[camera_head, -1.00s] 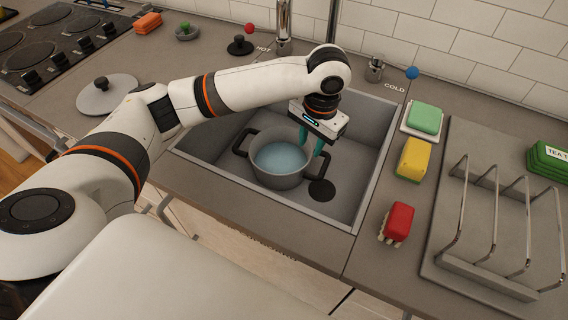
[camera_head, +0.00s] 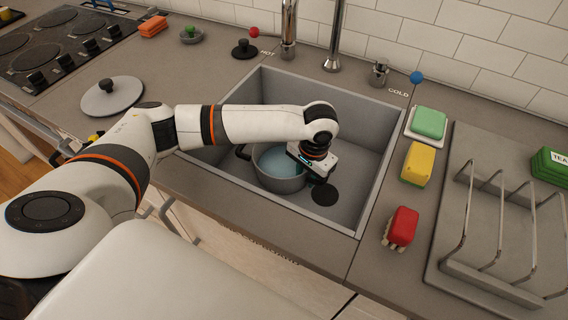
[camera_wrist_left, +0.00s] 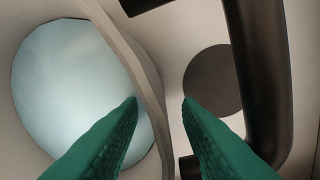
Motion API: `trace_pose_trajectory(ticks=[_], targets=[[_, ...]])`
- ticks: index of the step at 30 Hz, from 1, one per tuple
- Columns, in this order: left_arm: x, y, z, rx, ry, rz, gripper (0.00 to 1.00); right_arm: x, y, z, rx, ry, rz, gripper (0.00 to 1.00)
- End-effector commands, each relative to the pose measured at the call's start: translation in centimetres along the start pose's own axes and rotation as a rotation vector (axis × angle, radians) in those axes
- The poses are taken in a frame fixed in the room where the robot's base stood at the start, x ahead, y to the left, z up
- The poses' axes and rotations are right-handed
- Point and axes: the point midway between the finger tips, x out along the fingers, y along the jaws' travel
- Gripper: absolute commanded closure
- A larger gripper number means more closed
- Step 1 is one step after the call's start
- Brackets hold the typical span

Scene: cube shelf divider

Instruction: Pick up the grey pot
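The grey pot (camera_head: 278,182), with pale blue water in it, stands in the sink, left of the dark drain. My left gripper (camera_head: 314,177) points down at the pot's right side, and its body hides that side and the right handle. In the left wrist view, the two green fingers (camera_wrist_left: 161,101) are apart. One finger is over the water (camera_wrist_left: 75,85) side and the other is between the pot's rim (camera_wrist_left: 142,65) and the black handle (camera_wrist_left: 258,80). The rim runs between the fingertips. Whether they touch it I cannot tell. My right gripper is not in view.
The grey sink (camera_head: 350,180) has free room right of the pot. The tap (camera_head: 289,30) rises behind it. A lid (camera_head: 112,97) lies on the left counter. Green, yellow (camera_head: 418,163) and red (camera_head: 402,226) sponges and a dish rack (camera_head: 485,265) are on the right.

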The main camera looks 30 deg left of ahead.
Motion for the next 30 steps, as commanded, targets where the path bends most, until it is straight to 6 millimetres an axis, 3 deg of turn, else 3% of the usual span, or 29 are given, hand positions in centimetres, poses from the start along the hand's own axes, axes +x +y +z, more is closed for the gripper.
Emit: trace_pose_trajectory(ticks=[4, 9, 30], targets=[[-0.02, -0.02, 0.0, 0.001, 0.0, 0.0, 0.72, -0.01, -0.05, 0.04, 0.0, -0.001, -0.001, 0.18], [-0.04, -0.02, -0.01, 0.001, 0.0, 0.0, 1.0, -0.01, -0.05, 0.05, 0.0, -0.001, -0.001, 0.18], [-0.08, 0.02, 0.01, 0.001, 0.0, 0.001, 1.0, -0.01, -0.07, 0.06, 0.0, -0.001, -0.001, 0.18]])
